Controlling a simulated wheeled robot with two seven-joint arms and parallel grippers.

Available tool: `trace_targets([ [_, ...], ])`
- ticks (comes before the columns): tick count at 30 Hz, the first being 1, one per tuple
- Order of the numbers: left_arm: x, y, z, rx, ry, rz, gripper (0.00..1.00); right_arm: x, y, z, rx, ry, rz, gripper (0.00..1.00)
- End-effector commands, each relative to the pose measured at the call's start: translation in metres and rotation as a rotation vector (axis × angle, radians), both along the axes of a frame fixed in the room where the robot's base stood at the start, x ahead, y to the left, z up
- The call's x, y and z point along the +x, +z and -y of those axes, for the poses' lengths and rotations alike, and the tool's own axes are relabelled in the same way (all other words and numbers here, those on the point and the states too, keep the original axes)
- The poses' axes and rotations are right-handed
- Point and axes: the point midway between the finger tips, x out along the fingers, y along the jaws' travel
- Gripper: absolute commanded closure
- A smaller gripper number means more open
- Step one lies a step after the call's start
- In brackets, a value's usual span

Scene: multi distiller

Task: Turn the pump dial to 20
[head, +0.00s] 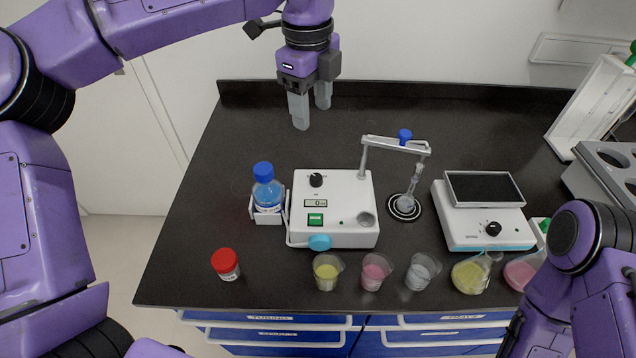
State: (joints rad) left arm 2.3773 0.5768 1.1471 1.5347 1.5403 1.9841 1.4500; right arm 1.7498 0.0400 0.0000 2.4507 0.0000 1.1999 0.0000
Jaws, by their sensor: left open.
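A white pump unit (345,215) stands on the black bench near the middle of the head view. Its black dial (316,180) is on the top face at the upper left. A small display (315,203) below the dial appears to show 0. A green switch (315,219) is under the display. My left gripper (312,108) points down above the back of the bench, behind the pump and apart from it. Its fingers are open with nothing between them. My right arm is at the lower right, and its gripper is out of view.
A blue-capped bottle (267,190) stands left of the pump, and a red-capped jar (226,264) stands in front of it. Several beakers, including a yellow one (327,271), line the front edge. A glass piece (407,203) and a device with a dark screen (484,212) are to the right.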

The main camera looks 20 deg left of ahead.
Motion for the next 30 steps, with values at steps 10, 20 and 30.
trace_targets([
  [10, 0.000, -0.078, 0.000, 0.000, 0.000, 0.000, 0.44, 0.000, -0.077, 0.000, 0.000, 0.000, 0.000, 0.57],
  [20, 0.003, -0.131, 0.001, -0.001, -0.002, -0.006, 0.44, 0.001, -0.070, 0.000, -0.001, 0.000, 0.001, 0.57],
  [30, 0.006, -0.177, 0.002, -0.003, -0.001, -0.001, 0.44, 0.001, -0.067, 0.000, -0.001, 0.000, 0.001, 0.57],
])
